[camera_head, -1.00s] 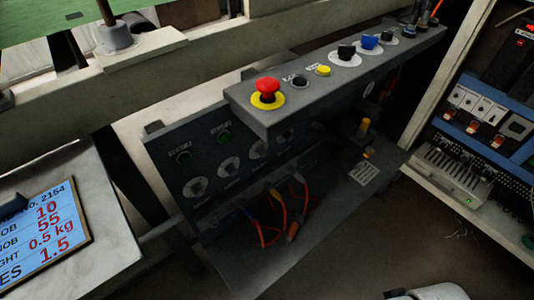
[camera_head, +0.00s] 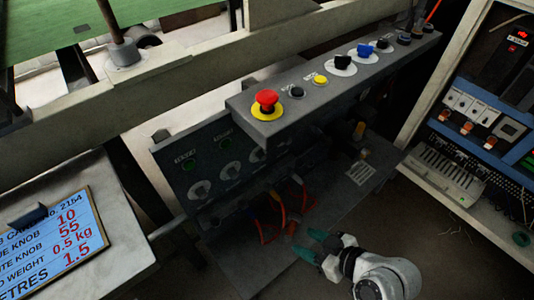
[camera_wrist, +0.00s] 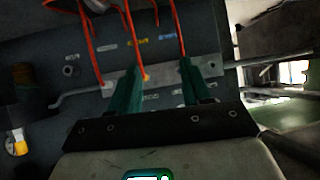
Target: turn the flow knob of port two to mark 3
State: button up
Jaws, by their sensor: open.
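A dark upright panel (camera_head: 178,172) below the button shelf carries round knobs on white dials. One dial (camera_head: 200,190) is at the left, another dial (camera_head: 230,170) is beside it, and more lie in shadow to the right. Their port labels and marks are too small to read, so I cannot tell which is port two. My gripper (camera_head: 307,243), with green fingers, is open and empty at the lower middle, in front of and below the panel. In the wrist view my gripper (camera_wrist: 158,75) faces a grey plate with orange hoses; no dial shows clearly there.
The shelf (camera_head: 245,112) juts out above the dials, with a red mushroom button (camera_head: 266,101) and several knobs. Orange hoses (camera_head: 282,215) hang below the panel near my gripper. A job card (camera_head: 60,235) lies at left; an open cabinet (camera_head: 455,180) stands at right.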

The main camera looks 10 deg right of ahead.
aim_at(264, 159)
jog(key=w+a+r+t+y+p, duration=0.1)
jog(key=w+a+r+t+p, duration=0.15)
jog(key=w+r+t, duration=0.6)
jog(key=shift+g, duration=0.65)
jog(key=x, duration=0.3)
jog(key=r+p+x, duration=0.1)
jog(key=x, duration=0.3)
jog(key=r+x, duration=0.1)
jog(key=x, duration=0.2)
jog(key=shift+w+a+r, duration=0.1)
jog(key=shift+w+a, duration=0.1)
jog(key=shift+w, duration=0.05)
grip_shut()
